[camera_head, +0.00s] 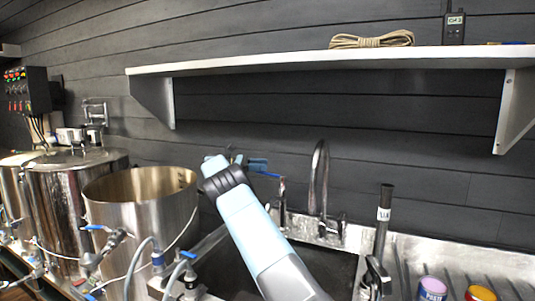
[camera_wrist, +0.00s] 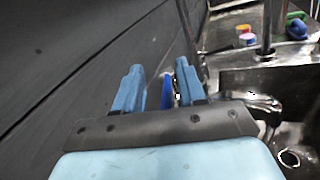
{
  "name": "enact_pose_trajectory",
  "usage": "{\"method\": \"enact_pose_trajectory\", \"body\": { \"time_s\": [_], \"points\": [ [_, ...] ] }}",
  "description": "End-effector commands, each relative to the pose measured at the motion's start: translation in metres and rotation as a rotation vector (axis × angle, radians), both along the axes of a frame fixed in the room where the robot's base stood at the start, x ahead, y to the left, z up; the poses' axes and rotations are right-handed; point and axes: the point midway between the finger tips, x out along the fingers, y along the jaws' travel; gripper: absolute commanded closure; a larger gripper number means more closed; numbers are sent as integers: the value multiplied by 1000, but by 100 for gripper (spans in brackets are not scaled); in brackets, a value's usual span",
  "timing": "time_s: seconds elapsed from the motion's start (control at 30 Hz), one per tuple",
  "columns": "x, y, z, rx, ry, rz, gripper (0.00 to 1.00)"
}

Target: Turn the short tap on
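The short tap (camera_head: 282,203) stands at the back of the sink, left of the tall curved tap (camera_head: 319,180). Its blue lever (camera_head: 268,174) points left toward my gripper. My gripper (camera_head: 255,163) is at the end of the arm, close to the lever. In the wrist view my gripper (camera_wrist: 159,72) is open, with its two blue fingers apart. The blue lever (camera_wrist: 167,92) shows between the fingers, nearer the right one. I cannot tell whether a finger touches it. The short tap's body is mostly hidden in the wrist view.
A large steel pot (camera_head: 140,210) stands left of the sink (camera_head: 335,265). A white shelf (camera_head: 330,58) hangs above. A dark upright tube (camera_head: 383,215) and coloured jars (camera_head: 432,288) stand to the right. The dark wall (camera_wrist: 70,60) is close on the gripper's left.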

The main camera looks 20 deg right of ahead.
Motion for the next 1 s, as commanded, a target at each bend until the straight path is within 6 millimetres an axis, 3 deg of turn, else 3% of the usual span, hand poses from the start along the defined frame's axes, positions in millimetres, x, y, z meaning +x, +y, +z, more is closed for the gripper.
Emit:
{"method": "enact_pose_trajectory", "body": {
  "time_s": [0.5,1.0],
  "points": [
    [-45,5,55,2,-1,0,60],
    [-110,11,82,2,0,0,60]
  ]
}}
